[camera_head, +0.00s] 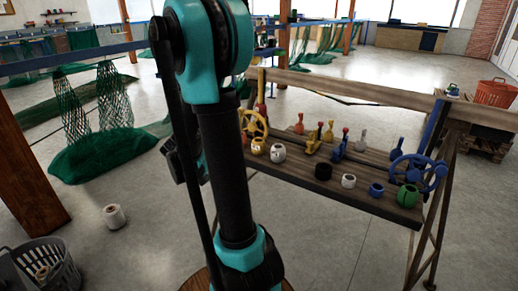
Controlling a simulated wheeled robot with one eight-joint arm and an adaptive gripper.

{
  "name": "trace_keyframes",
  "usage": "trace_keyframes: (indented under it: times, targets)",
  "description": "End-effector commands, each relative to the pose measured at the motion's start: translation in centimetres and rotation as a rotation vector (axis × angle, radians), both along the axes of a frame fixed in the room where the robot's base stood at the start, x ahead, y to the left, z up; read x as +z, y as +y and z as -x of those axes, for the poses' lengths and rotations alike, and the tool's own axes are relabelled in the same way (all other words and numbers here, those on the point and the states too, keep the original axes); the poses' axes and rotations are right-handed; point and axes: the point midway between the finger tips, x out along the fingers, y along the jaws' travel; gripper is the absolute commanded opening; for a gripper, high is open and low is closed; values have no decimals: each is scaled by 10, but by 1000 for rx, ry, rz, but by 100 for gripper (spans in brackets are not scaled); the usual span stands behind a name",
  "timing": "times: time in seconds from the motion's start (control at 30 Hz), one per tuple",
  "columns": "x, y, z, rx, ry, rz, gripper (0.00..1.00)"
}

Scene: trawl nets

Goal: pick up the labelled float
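Several small float-like pieces stand in a row along the front of a wooden bench. The green one seems to carry a pale mark; I cannot read a label on any. My teal and black arm stands upright left of the bench. A dark part behind it, seemingly my gripper (180,160), is mostly hidden, well left of the floats, and its fingers do not show clearly.
The bench (320,192) also holds a yellow handwheel (254,128), a blue handwheel (419,175) and several upright levers. A thick beam runs behind it. Green netting (100,155), a white roll (114,216) and a grey basket (45,272) are on the left floor.

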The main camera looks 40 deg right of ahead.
Motion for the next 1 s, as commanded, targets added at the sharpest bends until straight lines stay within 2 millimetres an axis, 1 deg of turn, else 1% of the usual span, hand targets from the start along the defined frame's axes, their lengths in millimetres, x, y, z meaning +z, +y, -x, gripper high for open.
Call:
trace_keyframes:
  times: [0.03,0.2,0.4,0.5,0.7,0.83,1.0]
  targets:
    - [0,-10,-15,-44,-17,43,71]
    - [0,-41,-54,-205,-107,206,71]
    - [-5,-70,-94,-375,-257,404,71]
    - [-10,-79,-111,-448,-348,502,71]
    - [-22,-89,-133,-557,-538,679,71]
    - [-28,-91,-139,-595,-632,755,71]
    - [-32,-92,-142,-617,-693,801,71]
